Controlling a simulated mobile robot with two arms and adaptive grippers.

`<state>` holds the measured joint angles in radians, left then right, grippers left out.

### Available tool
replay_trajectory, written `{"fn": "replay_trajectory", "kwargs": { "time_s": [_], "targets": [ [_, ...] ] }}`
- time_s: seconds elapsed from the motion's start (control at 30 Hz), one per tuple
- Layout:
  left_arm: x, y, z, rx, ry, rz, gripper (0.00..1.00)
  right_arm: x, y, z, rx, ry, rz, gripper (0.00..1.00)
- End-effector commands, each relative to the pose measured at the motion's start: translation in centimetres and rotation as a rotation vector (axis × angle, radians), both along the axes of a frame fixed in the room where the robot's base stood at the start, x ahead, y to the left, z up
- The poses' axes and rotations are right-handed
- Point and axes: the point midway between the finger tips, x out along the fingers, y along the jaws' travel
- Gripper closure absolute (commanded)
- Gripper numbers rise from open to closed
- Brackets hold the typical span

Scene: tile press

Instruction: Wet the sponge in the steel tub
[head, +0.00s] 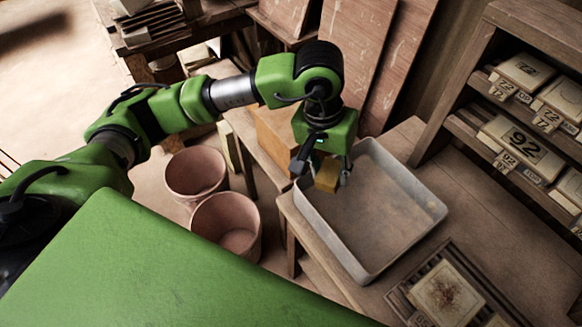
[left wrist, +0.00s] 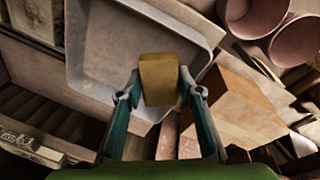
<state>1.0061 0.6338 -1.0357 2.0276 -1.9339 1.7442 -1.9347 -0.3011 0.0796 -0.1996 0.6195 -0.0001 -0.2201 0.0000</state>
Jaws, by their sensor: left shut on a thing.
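The sponge is a yellow-brown block (head: 327,175). My left gripper (head: 320,178) is shut on it. In the left wrist view the sponge (left wrist: 160,80) sits between the two fingertips of my left gripper (left wrist: 160,92). The steel tub (head: 424,193) is a shallow grey rectangular tray on the wooden bench. It also shows in the left wrist view (left wrist: 88,62). My right gripper is not in view.
Two pinkish clay pots (head: 196,172) stand on the floor left of the bench. A wooden box (head: 280,138) is beside the tub. A slatted rack with a tile (head: 447,292) is at the bench's front right. Shelves with numbered tile boxes (head: 520,139) stand at right.

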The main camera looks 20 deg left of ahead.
Motion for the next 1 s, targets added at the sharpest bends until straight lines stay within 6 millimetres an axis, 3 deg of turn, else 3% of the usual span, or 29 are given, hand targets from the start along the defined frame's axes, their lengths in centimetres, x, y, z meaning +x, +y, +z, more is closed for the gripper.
{"fn": "replay_trajectory", "kwargs": {
  "time_s": [0.03, 0.1, 0.2, 0.33, 0.67, 1.0],
  "targets": [
    [0.9, -2.1, 0.7, -0.029, -0.005, -0.002, 0.83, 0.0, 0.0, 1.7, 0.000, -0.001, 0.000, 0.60],
    [2.2, -4.5, 0.5, -0.058, -0.024, -0.002, 0.83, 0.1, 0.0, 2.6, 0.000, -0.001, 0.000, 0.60],
    [3.5, -7.1, 0.1, -0.086, -0.046, -0.001, 0.83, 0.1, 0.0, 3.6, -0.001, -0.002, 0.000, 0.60],
    [4.5, -9.1, -0.3, -0.107, -0.064, 0.000, 0.83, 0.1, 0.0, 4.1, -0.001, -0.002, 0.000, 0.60],
    [4.8, -9.7, -1.7, -0.113, -0.072, 0.001, 0.83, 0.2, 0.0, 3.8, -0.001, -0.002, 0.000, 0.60],
    [4.8, -9.7, -4.8, -0.113, -0.071, 0.002, 0.83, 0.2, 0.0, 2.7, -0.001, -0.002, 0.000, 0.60]
  ]
}}
